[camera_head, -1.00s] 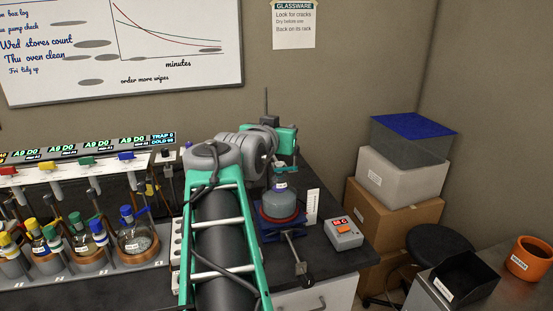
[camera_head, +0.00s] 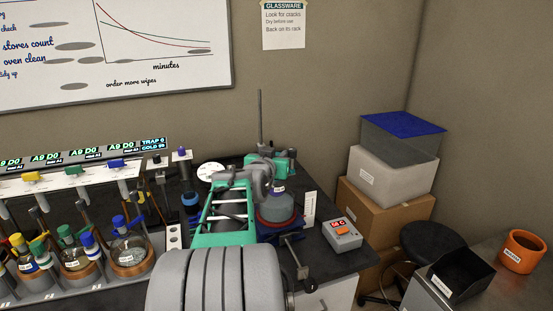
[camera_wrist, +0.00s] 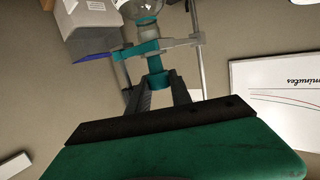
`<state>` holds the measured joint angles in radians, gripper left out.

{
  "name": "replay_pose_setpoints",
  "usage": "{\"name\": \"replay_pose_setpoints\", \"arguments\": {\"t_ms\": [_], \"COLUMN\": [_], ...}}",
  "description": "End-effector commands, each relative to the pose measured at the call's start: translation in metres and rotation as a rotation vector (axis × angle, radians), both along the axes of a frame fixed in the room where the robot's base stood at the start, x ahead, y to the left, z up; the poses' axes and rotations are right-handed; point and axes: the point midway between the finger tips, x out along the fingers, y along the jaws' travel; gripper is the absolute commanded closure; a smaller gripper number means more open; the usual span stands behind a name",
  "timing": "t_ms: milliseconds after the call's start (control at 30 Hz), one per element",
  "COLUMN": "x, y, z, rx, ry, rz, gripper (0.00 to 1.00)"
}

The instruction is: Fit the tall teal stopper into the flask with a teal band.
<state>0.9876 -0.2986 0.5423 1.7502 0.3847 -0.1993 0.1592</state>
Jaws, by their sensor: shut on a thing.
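In the wrist view, which is upside down, my gripper (camera_wrist: 160,93) has its two dark fingers shut on a teal stopper (camera_wrist: 156,80). The stopper lines up with a grey neck-like piece and a teal clamp (camera_wrist: 128,52). Beyond the clamp is a clear glass flask (camera_wrist: 147,8). I cannot tell whether the stopper touches or enters the neck. In the head view the flask (camera_head: 276,208) stands in a reddish ring with a pale label on its neck. My arm hides the gripper and stopper there, and I cannot make out a teal band.
A thin metal rod (camera_head: 260,118) rises behind the clamp. A control box (camera_head: 341,234) with an orange switch stands right of the flask. Several stoppered flasks sit in a row at left, one with a blue top (camera_head: 119,222). Stacked boxes (camera_head: 388,178) stand at the right.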

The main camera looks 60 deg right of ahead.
Motion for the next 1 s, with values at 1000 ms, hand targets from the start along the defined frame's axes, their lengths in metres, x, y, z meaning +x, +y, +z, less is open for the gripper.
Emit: {"name": "replay_pose_setpoints", "arguments": {"t_ms": [1000], "x": [-0.022], "y": [0.108], "z": [0.020], "rx": [0.004], "ry": [0.002], "rz": [0.000], "gripper": [0.65]}}
